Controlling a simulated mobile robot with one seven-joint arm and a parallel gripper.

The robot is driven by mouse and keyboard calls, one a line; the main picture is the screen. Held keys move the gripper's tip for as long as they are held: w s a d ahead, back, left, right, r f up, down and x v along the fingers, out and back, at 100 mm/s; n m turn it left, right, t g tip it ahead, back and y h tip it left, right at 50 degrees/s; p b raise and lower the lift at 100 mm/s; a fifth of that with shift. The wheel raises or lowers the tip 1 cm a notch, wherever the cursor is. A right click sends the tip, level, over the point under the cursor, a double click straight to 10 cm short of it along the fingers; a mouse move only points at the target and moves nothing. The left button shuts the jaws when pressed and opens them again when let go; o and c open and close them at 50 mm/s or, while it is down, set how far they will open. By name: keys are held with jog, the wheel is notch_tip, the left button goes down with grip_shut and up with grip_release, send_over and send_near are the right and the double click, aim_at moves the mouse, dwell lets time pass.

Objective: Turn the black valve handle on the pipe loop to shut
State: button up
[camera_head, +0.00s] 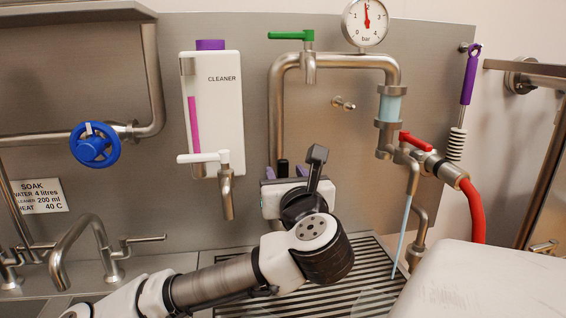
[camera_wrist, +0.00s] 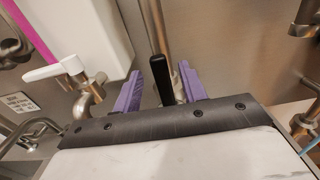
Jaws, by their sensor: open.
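The pipe loop (camera_head: 336,60) is a steel pipe on the back panel. The black valve handle (camera_head: 283,167) shows low on its left vertical leg, pointing up roughly along the pipe. In the wrist view the black handle (camera_wrist: 161,68) stands between the two purple fingers of my gripper (camera_wrist: 159,80). My gripper (camera_head: 285,172) is open. Its fingers are on either side of the handle, the right finger nearer to it. I cannot tell if either touches. The valve body and the handle's lower end are hidden behind my gripper and wrist.
Left of the loop is a cleaner dispenser (camera_head: 213,105) with a white-handled tap (camera_head: 205,157). A green lever (camera_head: 291,36) and a gauge (camera_head: 365,22) are on top. A red lever (camera_head: 416,141) and red hose (camera_head: 472,212) are right. A drain grate (camera_head: 365,270) lies below.

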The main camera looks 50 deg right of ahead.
aim_at(284, 170)
jog(key=shift+p+x, duration=0.3)
jog(key=shift+x, duration=1.5)
grip_shut()
